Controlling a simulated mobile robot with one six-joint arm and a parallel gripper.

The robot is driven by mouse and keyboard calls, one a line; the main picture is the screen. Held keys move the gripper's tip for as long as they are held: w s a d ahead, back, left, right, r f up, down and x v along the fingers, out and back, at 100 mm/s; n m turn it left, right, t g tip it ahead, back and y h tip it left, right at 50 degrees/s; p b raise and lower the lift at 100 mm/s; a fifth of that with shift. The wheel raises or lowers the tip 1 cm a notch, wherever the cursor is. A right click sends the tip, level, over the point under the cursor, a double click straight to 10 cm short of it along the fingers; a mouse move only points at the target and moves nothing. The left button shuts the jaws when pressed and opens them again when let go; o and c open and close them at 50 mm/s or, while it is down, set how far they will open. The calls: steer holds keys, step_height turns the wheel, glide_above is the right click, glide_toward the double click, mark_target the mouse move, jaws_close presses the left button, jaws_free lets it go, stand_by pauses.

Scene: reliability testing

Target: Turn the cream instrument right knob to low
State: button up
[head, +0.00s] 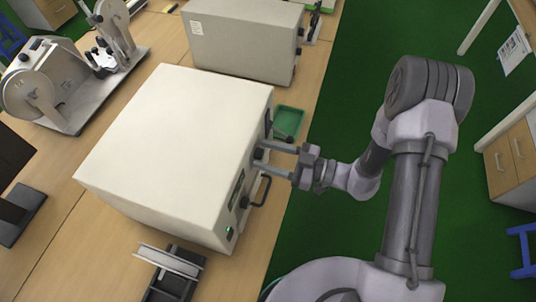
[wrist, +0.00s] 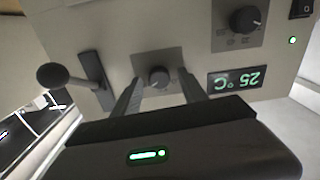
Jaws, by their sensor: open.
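The cream instrument (head: 175,145) is a large box on the bench, with its front panel facing right in the head view. My gripper (head: 260,155) reaches this panel from the right, with its fingers open. In the wrist view, which shows the panel upside down, a dark round knob (wrist: 158,77) on a grey plate sits between the tips of my open gripper (wrist: 160,83). I cannot tell if the fingers touch it. Its pointer setting is hard to read.
A lever with a black ball (wrist: 52,75) stands out beside the gripper. A green tray (head: 289,121) lies near the panel. Another cream box (head: 245,38) stands behind. Open green floor (head: 345,90) lies to the right.

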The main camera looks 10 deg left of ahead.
steer(key=shift+c, duration=0.4)
jaws_close()
